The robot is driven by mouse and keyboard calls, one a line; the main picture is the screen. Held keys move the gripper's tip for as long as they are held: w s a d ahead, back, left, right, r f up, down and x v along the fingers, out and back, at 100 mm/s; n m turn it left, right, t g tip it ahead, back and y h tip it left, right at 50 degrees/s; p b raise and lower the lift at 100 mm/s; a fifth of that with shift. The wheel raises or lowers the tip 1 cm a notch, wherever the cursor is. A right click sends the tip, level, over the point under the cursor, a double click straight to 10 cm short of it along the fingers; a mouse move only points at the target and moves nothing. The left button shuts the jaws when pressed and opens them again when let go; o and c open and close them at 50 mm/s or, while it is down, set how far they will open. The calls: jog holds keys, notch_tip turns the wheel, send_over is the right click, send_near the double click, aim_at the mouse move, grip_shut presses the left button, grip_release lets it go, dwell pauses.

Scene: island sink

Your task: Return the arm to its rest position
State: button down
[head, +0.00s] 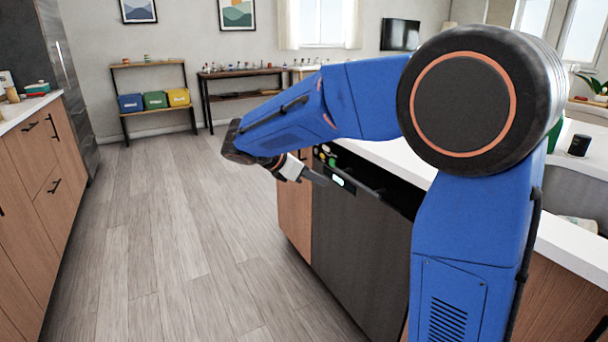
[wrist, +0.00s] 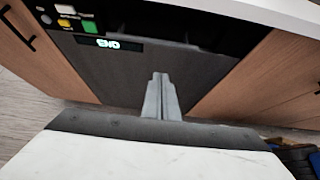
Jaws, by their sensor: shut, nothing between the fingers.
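My blue arm stretches from the right of the head view out over the floor beside the island. My gripper (head: 322,181) is at its end, in front of the upper part of the dark dishwasher (head: 362,250). In the wrist view my gripper (wrist: 160,78) shows its two grey fingers pressed together, with nothing between them. The fingers point at the dishwasher front; I cannot tell whether they touch it.
The white island counter (head: 390,173) lies just behind the arm. Wooden cabinets (head: 40,165) line the left side. The wooden floor (head: 180,240) between is clear. A shelf with coloured bins (head: 155,100) and a long table (head: 240,72) stand at the back wall.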

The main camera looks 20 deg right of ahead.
jog(key=s+f+m+t+y, duration=0.1)
jog(key=s+f+m+y, duration=0.2)
jog(key=s+m, duration=0.3)
jog(key=s+f+m+y, duration=0.3)
jog(key=s+m, duration=0.4)
jog(key=s, duration=0.8)
jog(key=s+f+m+t+y, duration=0.1)
jog(key=s+f+m+y, duration=0.2)
jog(key=s+m, duration=0.4)
jog(key=s+y, duration=0.1)
jog(key=s, duration=0.3)
jog(key=shift+s+d+t+y, duration=0.3)
jog(key=shift+d, duration=0.05)
